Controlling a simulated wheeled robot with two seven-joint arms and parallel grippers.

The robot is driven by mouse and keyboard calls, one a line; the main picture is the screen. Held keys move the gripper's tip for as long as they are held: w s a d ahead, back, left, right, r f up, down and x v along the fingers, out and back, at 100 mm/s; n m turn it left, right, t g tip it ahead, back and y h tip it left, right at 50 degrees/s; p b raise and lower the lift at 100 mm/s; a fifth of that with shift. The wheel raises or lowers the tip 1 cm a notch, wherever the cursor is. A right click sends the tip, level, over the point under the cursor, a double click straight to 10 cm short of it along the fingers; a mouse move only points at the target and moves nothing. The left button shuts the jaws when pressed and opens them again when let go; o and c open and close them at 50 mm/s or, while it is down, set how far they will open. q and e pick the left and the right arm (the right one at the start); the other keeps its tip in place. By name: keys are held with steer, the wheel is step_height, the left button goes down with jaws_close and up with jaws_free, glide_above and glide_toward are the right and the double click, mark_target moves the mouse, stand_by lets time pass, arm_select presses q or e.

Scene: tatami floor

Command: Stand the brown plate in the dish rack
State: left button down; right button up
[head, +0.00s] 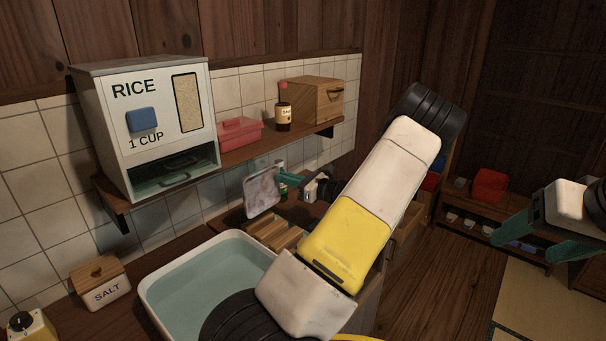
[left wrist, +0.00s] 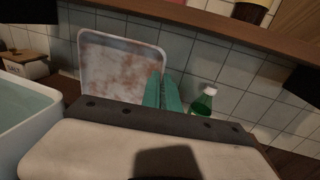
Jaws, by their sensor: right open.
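The plate (head: 261,194) is squarish and pale with brown blotches. It stands nearly upright in the head view, just above or at the wooden dish rack (head: 266,236); I cannot tell if they touch. My left gripper (head: 284,178) has its green fingers closed on the plate's right edge. The left wrist view also shows the plate (left wrist: 112,68), with the fingers (left wrist: 162,92) close together at its edge. The rack is not clearly visible there. My right gripper (head: 545,228) is open and empty at the far right, away from the counter.
A water-filled basin (head: 150,296) lies left of the rack. A shelf (head: 262,143) above carries a rice dispenser (head: 143,125), a pink box (head: 239,133), a jar and a wooden box (head: 315,100). A green bottle (left wrist: 204,101) stands near the gripper. A salt box (head: 100,282) stands left.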

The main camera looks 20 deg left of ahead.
arm_select(q)
step_height(320, 180, down, 6)
stand_by(0.8)
steer(key=shift+f, duration=1.9)
stand_by(2.2)
steer(key=c, duration=1.5)
jaws_free()
steer(key=shift+c, duration=0.2)
steer(key=shift+d, duration=0.1)
steer(key=d, duration=0.7)
steer(key=shift+s+d, duration=0.35)
steer(key=shift+d, duration=0.05)
